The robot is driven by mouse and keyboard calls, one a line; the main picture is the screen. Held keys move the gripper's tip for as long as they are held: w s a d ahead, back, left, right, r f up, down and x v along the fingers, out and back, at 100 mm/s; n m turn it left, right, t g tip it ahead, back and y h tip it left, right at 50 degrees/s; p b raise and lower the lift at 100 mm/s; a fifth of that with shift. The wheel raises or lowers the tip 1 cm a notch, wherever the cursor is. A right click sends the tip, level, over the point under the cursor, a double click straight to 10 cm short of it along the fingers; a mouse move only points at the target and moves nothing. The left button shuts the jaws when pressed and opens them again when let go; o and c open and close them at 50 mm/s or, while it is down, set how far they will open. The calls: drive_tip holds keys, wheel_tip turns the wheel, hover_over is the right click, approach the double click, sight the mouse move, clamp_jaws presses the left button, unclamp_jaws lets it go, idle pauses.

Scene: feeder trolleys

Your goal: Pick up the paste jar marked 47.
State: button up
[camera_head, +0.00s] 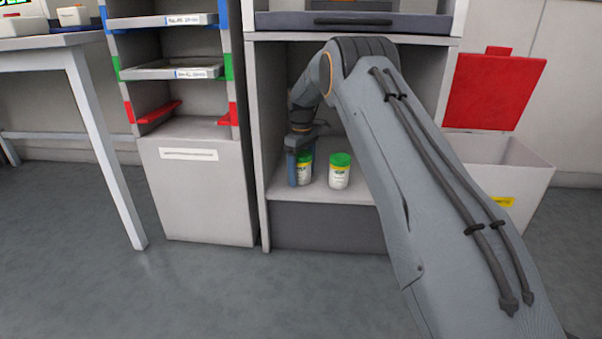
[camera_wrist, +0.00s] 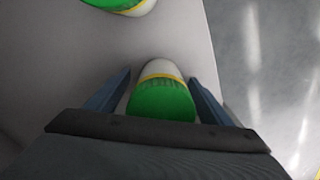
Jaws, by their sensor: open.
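Two white paste jars with green lids and a yellow band stand on the low shelf of the cabinet. In the head view, the left jar (camera_head: 305,168) is partly hidden by my gripper (camera_head: 299,176), which points down at it. The right jar (camera_head: 339,172) stands apart, upright and clear. In the wrist view, one jar (camera_wrist: 162,98) is between the two open fingers of my gripper (camera_wrist: 160,88), with a gap on each side. A second jar (camera_wrist: 122,5) is cut off at the top edge. I cannot read the number 47 on either jar.
The cabinet shelf (camera_head: 350,196) has side walls and a drawer unit (camera_head: 352,22) above. A rack with trays (camera_head: 172,70) stands to the left, and a white bin with a raised red lid (camera_head: 492,88) to the right. The floor in front is clear.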

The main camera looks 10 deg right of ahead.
drive_tip(key=shift+f, duration=0.15)
drive_tip(key=c, duration=1.6)
drive_tip(key=shift+r, duration=0.2)
